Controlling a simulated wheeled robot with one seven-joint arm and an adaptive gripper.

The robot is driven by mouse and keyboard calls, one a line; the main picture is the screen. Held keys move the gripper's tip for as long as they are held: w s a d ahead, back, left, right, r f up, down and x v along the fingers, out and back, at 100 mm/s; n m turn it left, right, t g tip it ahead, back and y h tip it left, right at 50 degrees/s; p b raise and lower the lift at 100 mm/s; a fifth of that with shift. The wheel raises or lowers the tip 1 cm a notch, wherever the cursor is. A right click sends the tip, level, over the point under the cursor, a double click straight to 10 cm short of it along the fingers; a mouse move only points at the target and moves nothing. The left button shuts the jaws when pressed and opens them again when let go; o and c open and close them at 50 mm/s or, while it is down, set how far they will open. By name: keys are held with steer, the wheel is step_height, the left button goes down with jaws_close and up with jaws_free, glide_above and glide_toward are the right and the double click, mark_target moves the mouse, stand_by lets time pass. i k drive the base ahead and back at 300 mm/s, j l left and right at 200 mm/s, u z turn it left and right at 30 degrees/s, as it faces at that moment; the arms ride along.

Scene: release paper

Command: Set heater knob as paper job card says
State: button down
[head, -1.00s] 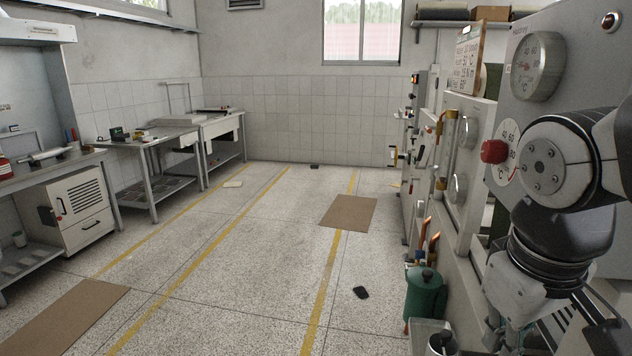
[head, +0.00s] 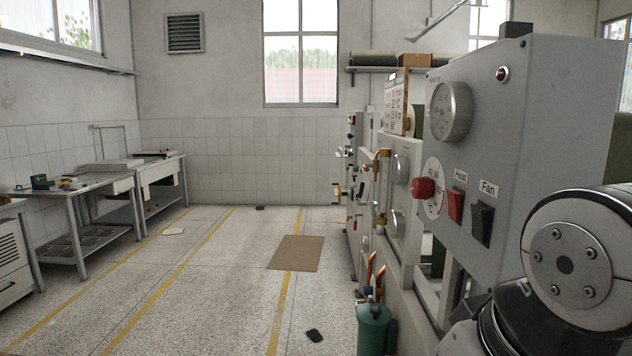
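The heater panel is a grey box (head: 540,120) at the right of the head view. It carries a red knob (head: 424,188) in front of a white dial (head: 436,208) with temperature marks; the knob's exact setting cannot be read. A red switch labelled Heat (head: 455,205) and a dark switch labelled Fan (head: 482,222) sit right of the knob. A paper card (head: 396,103) with printed lines stands behind the box; its text is too small to read surely. My gripper is out of view; only my arm shows at the lower right.
A round gauge (head: 449,111) and a small red lamp (head: 503,73) are on the box above the knob. A green cylinder (head: 374,330) stands on the floor below. Work tables (head: 85,195) line the left wall. The floor between is mostly clear, with a brown mat (head: 297,253).

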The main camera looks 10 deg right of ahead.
mark_target(423, 188)
steer(key=i+j+z, duration=0.15)
steer(key=i+j, duration=1.4)
steer(key=j+z, duration=0.15)
steer(key=z, duration=0.3)
steer(key=i+j+z, duration=0.1)
steer(key=z, duration=0.3)
steer(key=j+z, duration=0.25)
steer(key=z, duration=0.2)
